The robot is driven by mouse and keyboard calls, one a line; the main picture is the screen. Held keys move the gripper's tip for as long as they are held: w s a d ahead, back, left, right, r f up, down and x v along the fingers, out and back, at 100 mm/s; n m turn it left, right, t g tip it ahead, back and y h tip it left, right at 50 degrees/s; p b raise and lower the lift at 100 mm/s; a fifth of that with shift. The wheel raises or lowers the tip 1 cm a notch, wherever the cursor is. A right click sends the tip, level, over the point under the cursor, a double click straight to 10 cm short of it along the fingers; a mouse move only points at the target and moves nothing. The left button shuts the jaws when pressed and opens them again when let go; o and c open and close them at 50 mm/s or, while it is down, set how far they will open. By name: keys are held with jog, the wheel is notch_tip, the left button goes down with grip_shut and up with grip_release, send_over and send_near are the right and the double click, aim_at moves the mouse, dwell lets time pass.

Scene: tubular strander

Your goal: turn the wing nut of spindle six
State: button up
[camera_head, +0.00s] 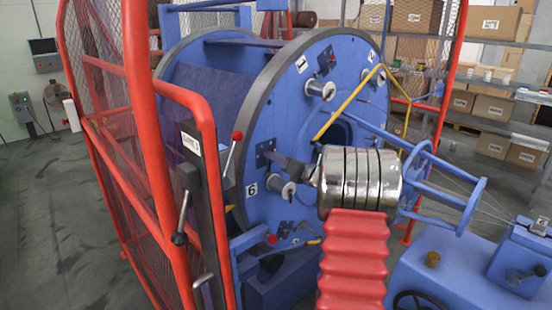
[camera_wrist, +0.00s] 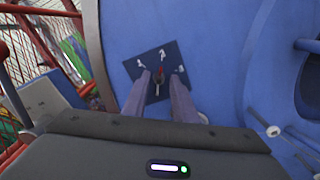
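The blue disc (camera_head: 300,110) of the strander carries a white label 6 (camera_head: 251,187). Beside that label is a metal hub (camera_head: 284,189), and above it a dark plate (camera_head: 266,150). In the wrist view the dark plate (camera_wrist: 167,62) bears white marks and a red mark. A small dark and metal piece (camera_wrist: 157,86), seemingly the wing nut, shows in front of the plate. My gripper (camera_wrist: 160,77) faces the plate with its two fingers apart, one on each side of that piece. Whether they touch it I cannot tell. In the head view my gripper (camera_head: 271,156) is at the plate.
A post with a lever (camera_head: 190,180) and a red-knobbed handle (camera_head: 237,136) stand left of the disc. A yellow bar (camera_head: 345,105) crosses the disc. Shelves with boxes (camera_head: 495,70) are behind at right.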

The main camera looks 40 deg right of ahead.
jog(key=shift+s, duration=0.1)
jog(key=s, duration=1.3)
jog(key=shift+s+d, duration=0.15)
jog(key=shift+s, duration=0.15)
jog(key=shift+f, duration=0.1)
